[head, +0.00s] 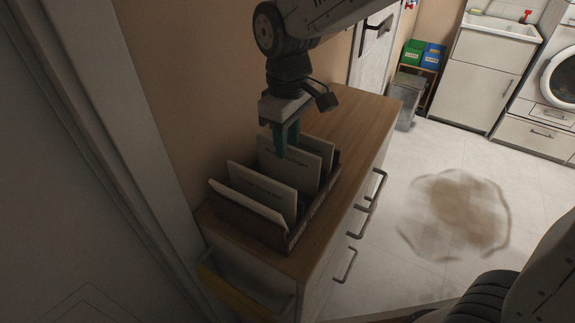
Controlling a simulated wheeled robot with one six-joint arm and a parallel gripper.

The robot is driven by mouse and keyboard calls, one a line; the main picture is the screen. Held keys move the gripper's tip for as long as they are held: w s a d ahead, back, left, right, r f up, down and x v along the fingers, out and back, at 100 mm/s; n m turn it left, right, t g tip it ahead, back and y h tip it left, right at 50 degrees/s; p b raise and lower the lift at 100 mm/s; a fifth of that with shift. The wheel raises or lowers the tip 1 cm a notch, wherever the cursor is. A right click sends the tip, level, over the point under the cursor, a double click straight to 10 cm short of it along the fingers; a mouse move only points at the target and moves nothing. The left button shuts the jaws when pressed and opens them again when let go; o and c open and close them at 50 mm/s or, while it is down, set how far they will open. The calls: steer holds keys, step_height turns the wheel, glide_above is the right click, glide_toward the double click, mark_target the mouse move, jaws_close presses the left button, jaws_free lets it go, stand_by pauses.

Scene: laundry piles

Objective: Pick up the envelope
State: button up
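Several cream envelopes stand upright and slightly tilted in a dark brown holder (250,225) on a wooden cabinet top. A front envelope (248,204) leans at the near end. Another envelope (262,190) with a line of print stands behind it, then a third envelope (300,172), also printed. One more envelope (318,147) is at the far end. My gripper (283,153) points down with its green fingers at the upper edge of the third envelope. The fingers overlap it in the picture; I cannot tell whether they touch or straddle it, or how wide they are apart.
The wooden cabinet top (355,118) is clear beyond the holder. A wall runs close along its left side. Drawer handles (345,265) stick out on the right. A brown stain (455,212) lies on the tiled floor. A bin (408,95), sink and washing machine stand at the back.

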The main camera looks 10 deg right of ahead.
step_height(320, 180, down, 2)
steer(key=shift+f, duration=0.1)
jaws_close()
step_height(320, 180, up, 10)
steer(key=shift+r, duration=0.1)
stand_by(0.6)
